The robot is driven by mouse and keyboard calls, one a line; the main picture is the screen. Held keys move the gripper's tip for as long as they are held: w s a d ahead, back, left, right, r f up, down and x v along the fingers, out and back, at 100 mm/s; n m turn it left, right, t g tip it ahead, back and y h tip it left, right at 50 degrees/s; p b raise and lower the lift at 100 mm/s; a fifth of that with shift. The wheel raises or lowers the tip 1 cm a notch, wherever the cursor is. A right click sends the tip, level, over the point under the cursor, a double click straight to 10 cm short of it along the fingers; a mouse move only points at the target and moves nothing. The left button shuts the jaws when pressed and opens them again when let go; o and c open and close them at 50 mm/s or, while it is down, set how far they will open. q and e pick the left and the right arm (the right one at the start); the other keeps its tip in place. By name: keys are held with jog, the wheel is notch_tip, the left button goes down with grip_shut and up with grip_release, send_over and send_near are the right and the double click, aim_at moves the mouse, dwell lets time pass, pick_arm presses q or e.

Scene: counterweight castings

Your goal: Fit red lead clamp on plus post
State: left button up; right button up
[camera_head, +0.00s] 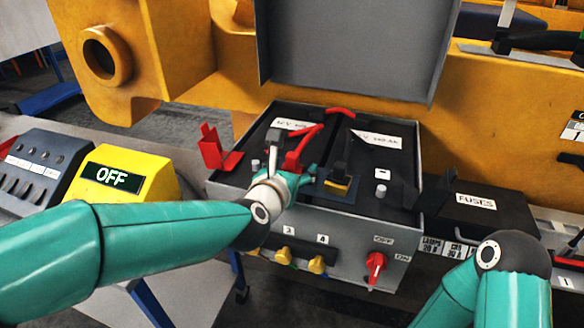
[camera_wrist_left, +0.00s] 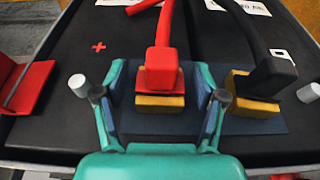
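The red lead clamp (camera_head: 292,162) stands on a yellow block on a dark blue pad on the battery top. In the left wrist view the red clamp (camera_wrist_left: 161,72) sits between the fingers of my left gripper (camera_wrist_left: 162,80), with a gap on each side. In the head view my left gripper (camera_head: 294,178) is partly hidden behind its own wrist. The plus post (camera_wrist_left: 78,83) is a bare pale stub left of the clamp, near a red plus mark (camera_wrist_left: 98,47); it also shows in the head view (camera_head: 255,165). My right gripper is out of view.
The black clamp (camera_wrist_left: 268,75) sits on another yellow block to the right, near a bare minus post (camera_wrist_left: 308,92). A raised red cover (camera_head: 214,150) stands at the battery's left. The open grey lid (camera_head: 352,50) rises behind. A fuse box (camera_head: 482,212) is at right.

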pick_arm(q)
jog(key=c, duration=1.1)
jog(key=shift+r, duration=0.15)
